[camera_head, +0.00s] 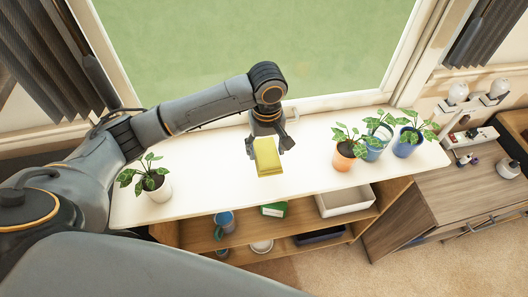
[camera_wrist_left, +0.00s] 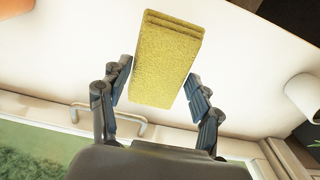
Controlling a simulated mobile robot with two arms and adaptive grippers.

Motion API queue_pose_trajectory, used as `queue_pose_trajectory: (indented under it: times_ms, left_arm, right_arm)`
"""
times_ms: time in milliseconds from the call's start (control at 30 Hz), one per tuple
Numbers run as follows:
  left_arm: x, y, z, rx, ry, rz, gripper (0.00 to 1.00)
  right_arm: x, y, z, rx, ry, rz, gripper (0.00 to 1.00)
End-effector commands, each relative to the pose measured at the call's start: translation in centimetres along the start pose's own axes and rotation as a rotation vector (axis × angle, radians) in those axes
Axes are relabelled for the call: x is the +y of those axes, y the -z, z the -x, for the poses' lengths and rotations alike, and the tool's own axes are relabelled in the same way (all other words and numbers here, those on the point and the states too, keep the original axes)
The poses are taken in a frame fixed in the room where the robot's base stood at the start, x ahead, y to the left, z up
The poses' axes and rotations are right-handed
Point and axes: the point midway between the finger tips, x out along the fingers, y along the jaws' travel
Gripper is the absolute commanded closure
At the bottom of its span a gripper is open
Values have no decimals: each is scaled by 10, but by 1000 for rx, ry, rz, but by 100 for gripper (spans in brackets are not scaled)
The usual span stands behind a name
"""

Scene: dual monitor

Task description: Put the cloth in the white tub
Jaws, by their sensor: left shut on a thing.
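The yellow folded cloth (camera_head: 268,160) is at my left gripper (camera_head: 267,147), above the white top of the shelf unit. It also shows in the left wrist view (camera_wrist_left: 168,55), between the two fingers. My left gripper is shut on the cloth. I cannot tell from the head view whether the cloth touches the white top. A white open box, which looks like the white tub (camera_head: 345,202), stands on the upper shelf below the top, at the right. My right gripper is in neither view.
A plant in a white pot (camera_head: 157,188) stands at the left of the white top (camera_head: 225,180). Plants in orange (camera_head: 343,161), light blue (camera_head: 376,148) and dark blue (camera_head: 406,147) pots stand at the right. A blue mug (camera_head: 226,220) and green box (camera_head: 273,210) sit left of the tub.

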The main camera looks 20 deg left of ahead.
Motion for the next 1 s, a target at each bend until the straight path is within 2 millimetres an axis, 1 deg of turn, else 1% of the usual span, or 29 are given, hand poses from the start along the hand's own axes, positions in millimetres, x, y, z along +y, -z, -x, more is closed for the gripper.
queue_pose_trajectory:
  times_ms: [33,100,167,300,400,500,600,900,933,967,1000]
  left_arm:
    - [-1,6,-6,0,2,3,68]
    - [-1,13,-14,1,0,1,68]
    - [-1,16,-18,1,-1,1,68]
    - [-2,24,-28,2,0,2,68]
    - [-3,23,-41,0,2,-1,68]
    - [-2,23,-53,2,0,-1,68]
    - [-2,23,-58,3,-1,-2,68]
    - [-2,23,-60,2,-1,-1,68]
    - [-2,23,-60,2,-1,-1,33]
    - [-2,23,-60,2,-2,-1,27]
    - [-2,23,-60,2,-1,-1,19]
  right_arm:
    - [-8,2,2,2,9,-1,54]
    - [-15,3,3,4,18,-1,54]
    - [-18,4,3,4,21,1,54]
    - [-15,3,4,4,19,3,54]
    - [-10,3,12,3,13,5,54]
    - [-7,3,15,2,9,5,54]
    - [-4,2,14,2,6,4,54]
    - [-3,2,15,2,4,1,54]
    - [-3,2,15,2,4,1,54]
    - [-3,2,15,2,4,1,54]
    - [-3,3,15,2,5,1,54]
